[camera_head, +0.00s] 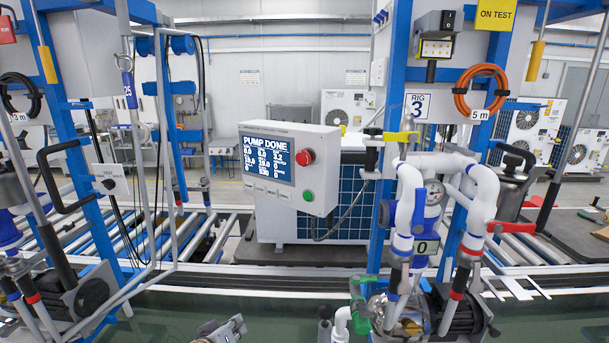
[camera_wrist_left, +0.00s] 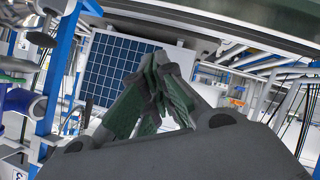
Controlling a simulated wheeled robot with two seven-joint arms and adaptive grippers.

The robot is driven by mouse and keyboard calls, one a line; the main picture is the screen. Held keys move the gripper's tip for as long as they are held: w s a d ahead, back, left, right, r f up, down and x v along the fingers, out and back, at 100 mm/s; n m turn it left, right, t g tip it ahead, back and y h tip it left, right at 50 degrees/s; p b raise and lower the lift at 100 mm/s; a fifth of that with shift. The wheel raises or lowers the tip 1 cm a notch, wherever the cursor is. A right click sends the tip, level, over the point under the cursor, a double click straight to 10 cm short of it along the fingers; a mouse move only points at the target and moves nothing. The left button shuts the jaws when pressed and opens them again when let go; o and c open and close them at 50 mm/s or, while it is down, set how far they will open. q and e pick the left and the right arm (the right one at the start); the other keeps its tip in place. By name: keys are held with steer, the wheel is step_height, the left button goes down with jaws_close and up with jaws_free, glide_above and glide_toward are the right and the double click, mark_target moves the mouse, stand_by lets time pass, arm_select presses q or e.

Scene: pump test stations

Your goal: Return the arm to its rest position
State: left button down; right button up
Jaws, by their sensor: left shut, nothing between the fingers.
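My left gripper (camera_head: 222,330) shows at the bottom edge of the head view, low in front of the rig and left of the pump. Only its tip end is in that view. In the left wrist view its fingers (camera_wrist_left: 158,85) are shut against each other with nothing between them. It touches nothing that I can see. My right gripper is not in view. The control box (camera_head: 290,167) on the rig reads PUMP DONE, with a red button and a green button on its right side.
The pump (camera_head: 408,312) with white pipes and a gauge (camera_head: 434,193) stands right of my left gripper. A second pump (camera_head: 88,293) stands at the left. A blue-grilled unit (camera_head: 345,203) sits behind the control box. The dark green surface (camera_head: 170,312) around the gripper is mostly bare.

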arm_select(q)
steer(key=s+a+f+m+g+y, duration=0.1)
steer(key=s+a+f+m+g, duration=0.2)
steer(key=s, duration=0.8)
steer(key=s+a+f+m+g+y, duration=0.1)
steer(key=s+f+m+g+y, duration=0.3)
steer(key=s, duration=0.7)
steer(key=s+f+n+g+h, duration=0.1)
steer(key=s+f+g+h, duration=0.15)
steer(key=f, duration=3.25)
steer(key=s+a+f, duration=0.2)
steer(key=s+f, duration=0.7)
steer(key=s, duration=0.2)
steer(key=s+a+f, duration=0.2)
steer(key=s+f, duration=0.8)
steer(key=s, duration=0.1)
steer(key=shift+s+a+f+g, duration=0.25)
steer(key=shift+s+g, duration=0.1)
steer(key=shift+g, duration=0.1)
steer(key=shift+d+y, duration=0.1)
steer(key=shift+y, duration=0.15)
